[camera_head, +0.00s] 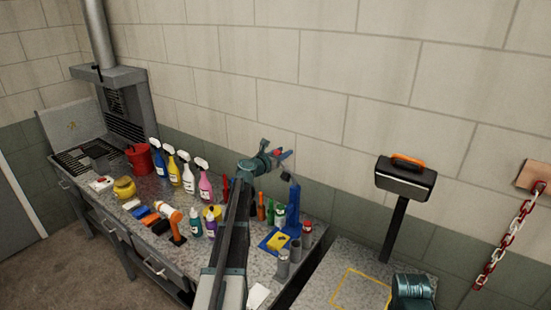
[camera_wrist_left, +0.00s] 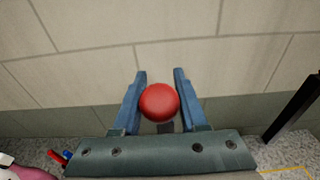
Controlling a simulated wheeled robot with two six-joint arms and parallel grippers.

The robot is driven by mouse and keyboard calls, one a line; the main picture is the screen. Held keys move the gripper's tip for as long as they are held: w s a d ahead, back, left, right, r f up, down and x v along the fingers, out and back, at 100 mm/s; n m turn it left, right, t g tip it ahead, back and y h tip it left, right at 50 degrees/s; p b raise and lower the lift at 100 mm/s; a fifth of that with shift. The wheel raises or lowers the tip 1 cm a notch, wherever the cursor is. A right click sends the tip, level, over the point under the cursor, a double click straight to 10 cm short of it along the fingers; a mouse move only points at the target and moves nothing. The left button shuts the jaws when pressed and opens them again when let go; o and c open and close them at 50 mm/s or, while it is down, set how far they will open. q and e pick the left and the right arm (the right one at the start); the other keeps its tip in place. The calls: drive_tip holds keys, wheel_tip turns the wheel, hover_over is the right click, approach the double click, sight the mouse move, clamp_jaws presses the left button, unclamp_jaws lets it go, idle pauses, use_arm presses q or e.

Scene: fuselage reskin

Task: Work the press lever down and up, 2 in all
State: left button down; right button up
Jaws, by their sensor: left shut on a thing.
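The red ball knob (camera_head: 277,152) of the press lever sits at my left gripper (camera_head: 284,156), up against the wall background. In the left wrist view the round red knob (camera_wrist_left: 159,102) lies between the two blue fingers of the left gripper (camera_wrist_left: 160,85), which is shut on it. The blue press (camera_head: 293,210) stands upright below the gripper at the right end of the bench. The lever's bar is mostly hidden behind my gripper.
The grey bench (camera_head: 180,265) carries several spray bottles (camera_head: 188,178), a red bucket (camera_head: 140,159) and a yellow sponge (camera_head: 278,242) by the press. A red-white chain (camera_head: 505,240) hangs at far right.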

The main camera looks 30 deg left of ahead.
use_arm(q)
drive_tip(key=w, duration=0.1)
drive_tip(key=w+r+p, duration=0.1)
drive_tip(key=shift+w+d+r, duration=0.15)
drive_tip(key=shift+w, duration=0.15)
drive_tip(key=shift+w+d+r+g+p, duration=0.15)
drive_tip(key=shift+w+g+p, duration=0.35)
drive_tip(key=shift+w+p, duration=0.35)
drive_tip(key=shift+d, duration=0.1)
idle(0.7)
drive_tip(key=c, duration=0.9)
unclamp_jaws()
drive_tip(key=o, duration=0.4)
drive_tip(key=shift+w+f+p, duration=0.3)
drive_tip(key=shift+w+f, duration=0.05)
drive_tip(key=shift+w, duration=0.1)
drive_tip(key=shift+v, duration=0.95)
drive_tip(key=p+v, duration=0.1)
drive_tip(key=v, duration=0.5)
drive_tip(key=shift+r+p, duration=0.25)
drive_tip(key=shift+p, duration=0.15)
